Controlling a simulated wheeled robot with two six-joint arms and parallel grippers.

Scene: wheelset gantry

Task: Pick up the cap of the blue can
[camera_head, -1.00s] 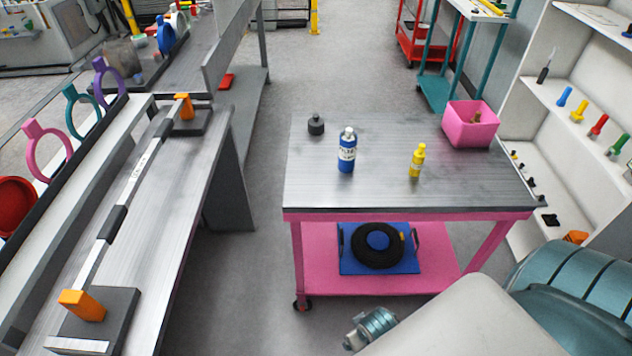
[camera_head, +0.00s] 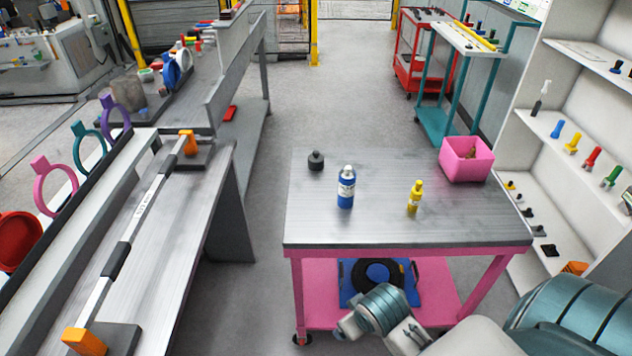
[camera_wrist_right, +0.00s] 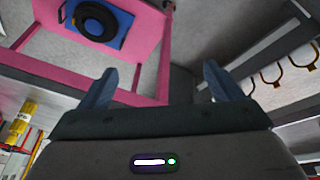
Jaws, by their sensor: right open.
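The blue can (camera_head: 346,187) stands upright on the pink-framed cart's grey top (camera_head: 310,220). Its pale, silvery cap (camera_head: 348,171) sits on its top end. My right arm shows at the lower right in the head view, below the front edge of the cart top. In the right wrist view my right gripper (camera_wrist_right: 157,88) has its two fingers wide apart with nothing between them. It is apart from the can and cap, which do not show in that view. My left gripper is in neither view.
On the same cart top stand a yellow bottle (camera_head: 415,196), a dark round container (camera_head: 316,160) and a pink bin (camera_head: 466,158). A blue tray with a black ring lies on the lower shelf. A long grey bench (camera_head: 180,215) stands left; white shelves stand right.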

